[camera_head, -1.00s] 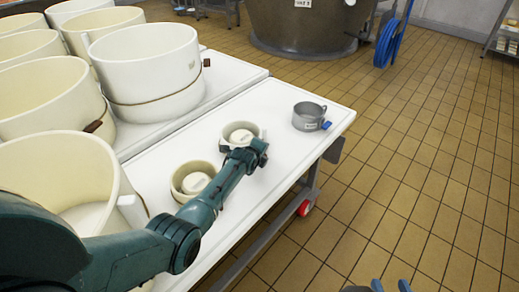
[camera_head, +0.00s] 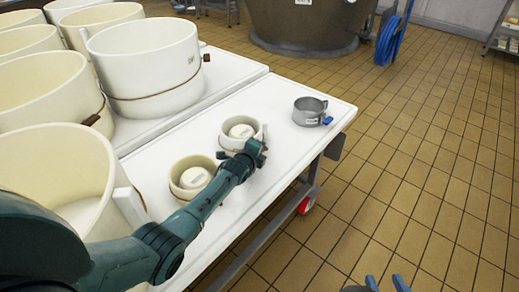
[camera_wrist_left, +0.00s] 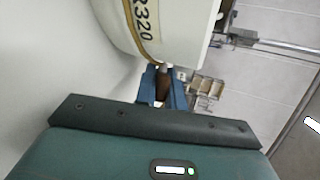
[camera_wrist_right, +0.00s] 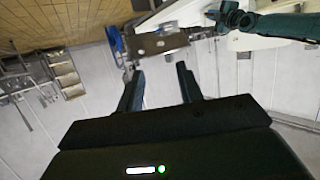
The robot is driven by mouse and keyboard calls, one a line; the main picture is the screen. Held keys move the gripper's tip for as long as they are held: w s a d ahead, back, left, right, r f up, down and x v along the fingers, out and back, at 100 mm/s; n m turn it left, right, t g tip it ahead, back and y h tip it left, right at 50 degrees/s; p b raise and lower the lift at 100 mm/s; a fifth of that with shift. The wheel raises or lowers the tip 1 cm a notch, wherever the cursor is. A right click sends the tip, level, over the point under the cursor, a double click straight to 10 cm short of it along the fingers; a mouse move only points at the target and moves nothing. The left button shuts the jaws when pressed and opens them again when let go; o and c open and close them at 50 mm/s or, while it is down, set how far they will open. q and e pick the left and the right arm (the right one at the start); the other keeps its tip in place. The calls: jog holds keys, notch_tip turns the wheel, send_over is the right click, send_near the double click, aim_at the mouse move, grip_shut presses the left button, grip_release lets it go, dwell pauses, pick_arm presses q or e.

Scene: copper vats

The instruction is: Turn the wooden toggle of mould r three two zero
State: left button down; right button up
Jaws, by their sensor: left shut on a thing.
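The mould labelled R320 (camera_wrist_left: 165,25) fills the top of the left wrist view, with a tan cord around its white wall. Its brown wooden toggle (camera_wrist_left: 163,86) sits between the blue fingers of my left gripper (camera_wrist_left: 164,82), which is shut on it. In the head view my left gripper (camera_head: 257,150) is at the near right side of a small cream mould (camera_head: 228,137), where the label and toggle are hidden. My right gripper (camera_wrist_right: 157,78) is open and empty; its fingertips (camera_head: 386,284) show at the bottom of the head view, over the floor.
Another small mould (camera_head: 177,183) stands close under my left arm. A grey metal cup (camera_head: 308,113) with a blue tag stands near the table's right corner. Large moulds (camera_head: 148,62) crowd the left. The white tabletop (camera_head: 285,140) is bare around the cup. A copper vat (camera_head: 305,28) stands behind.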

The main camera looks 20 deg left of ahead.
pick_arm(q)
jog(key=c, duration=1.5)
grip_release()
